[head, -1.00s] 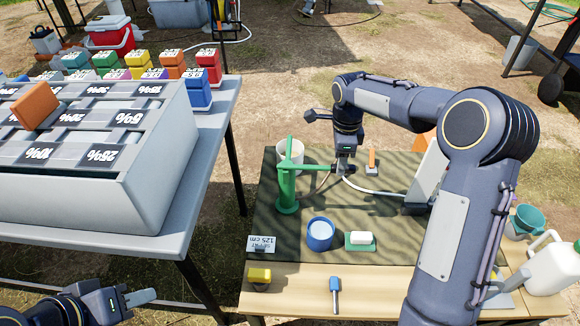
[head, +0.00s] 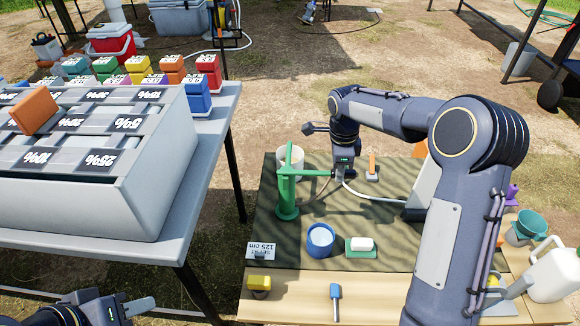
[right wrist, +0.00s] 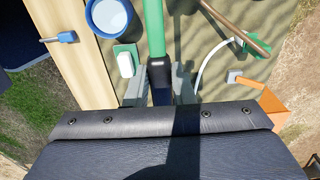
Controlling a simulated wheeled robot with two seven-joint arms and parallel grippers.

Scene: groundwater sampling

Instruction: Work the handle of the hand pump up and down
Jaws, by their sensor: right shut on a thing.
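The green hand pump (head: 287,192) stands upright on the dark mat of the wooden table. Its handle (head: 308,173) reaches out to the right, roughly level. My right gripper (head: 341,174) is shut on the handle's outer end. In the right wrist view the green handle (right wrist: 154,30) runs down to a black grip (right wrist: 158,76) between the two grey fingers (right wrist: 158,92). The fingers partly hide the grip. My left gripper (head: 138,307) is low at the left, away from the pump, and its finger gap does not show clearly.
A white bucket (head: 290,161) stands behind the pump. A blue cup (head: 320,240), a white block on a green dish (head: 361,246) and a sign (head: 261,251) are in front. A white hose (head: 375,192) lies right of the pump. A grey rack table (head: 207,150) is at left.

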